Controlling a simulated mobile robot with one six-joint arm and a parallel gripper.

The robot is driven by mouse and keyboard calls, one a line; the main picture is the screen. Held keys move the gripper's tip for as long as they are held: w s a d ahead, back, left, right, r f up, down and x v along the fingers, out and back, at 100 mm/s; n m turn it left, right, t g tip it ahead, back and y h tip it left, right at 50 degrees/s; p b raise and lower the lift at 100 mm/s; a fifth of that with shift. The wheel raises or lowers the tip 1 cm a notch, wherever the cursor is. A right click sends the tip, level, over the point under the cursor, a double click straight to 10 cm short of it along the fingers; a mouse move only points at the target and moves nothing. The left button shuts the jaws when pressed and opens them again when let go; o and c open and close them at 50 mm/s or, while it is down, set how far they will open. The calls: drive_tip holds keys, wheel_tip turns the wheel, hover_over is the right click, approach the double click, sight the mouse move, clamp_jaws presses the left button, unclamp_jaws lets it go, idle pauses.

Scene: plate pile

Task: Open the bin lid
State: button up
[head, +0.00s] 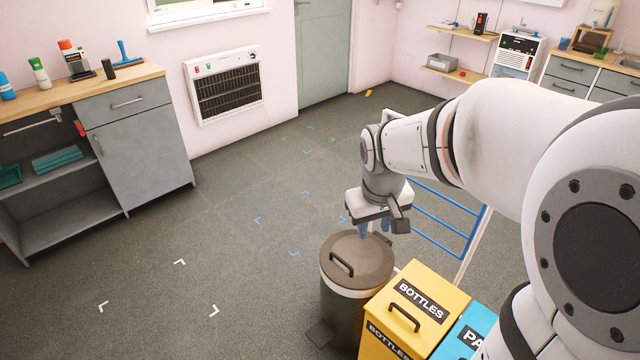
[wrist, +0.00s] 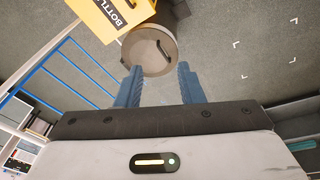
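A dark grey-brown round bin (head: 345,305) with a pedal at its base stands on the floor at the lower middle of the head view. Its lid (head: 368,250) is shut and carries a dark bar handle (head: 342,265). In the wrist view the lid (wrist: 140,50) and its handle (wrist: 163,51) lie beyond the fingertips. My gripper (head: 375,227) is above the far side of the bin, pointing down. Its blue fingers are apart with nothing between them, as the wrist view (wrist: 158,72) shows. The fingers appear clear of the handle.
A yellow box (head: 420,285) labelled BOTTLES, with its own handle, stands right of the bin, with a blue box (head: 455,340) beside it. A blue-barred rack (head: 445,220) stands behind. A grey cabinet (head: 140,150) is at the left. The floor left of the bin is clear.

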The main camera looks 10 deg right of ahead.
drive_tip(key=w+f+n+b, duration=0.3)
drive_tip(key=w+f+b, duration=0.1)
drive_tip(key=w+f, duration=1.1)
drive_tip(key=n+g+h+b, duration=0.1)
drive_tip(key=n+b, duration=0.1)
drive_tip(key=b, duration=0.1)
approach(342, 261)
drive_tip(key=f, duration=0.2)
drive_tip(key=d+f, duration=0.1)
drive_tip(key=f, duration=0.4)
drive_tip(key=shift+w+d+f+b, duration=0.25)
drive_tip(key=shift+w+f+b, duration=0.1)
drive_tip(key=shift+f+b, duration=0.05)
clamp_jaws()
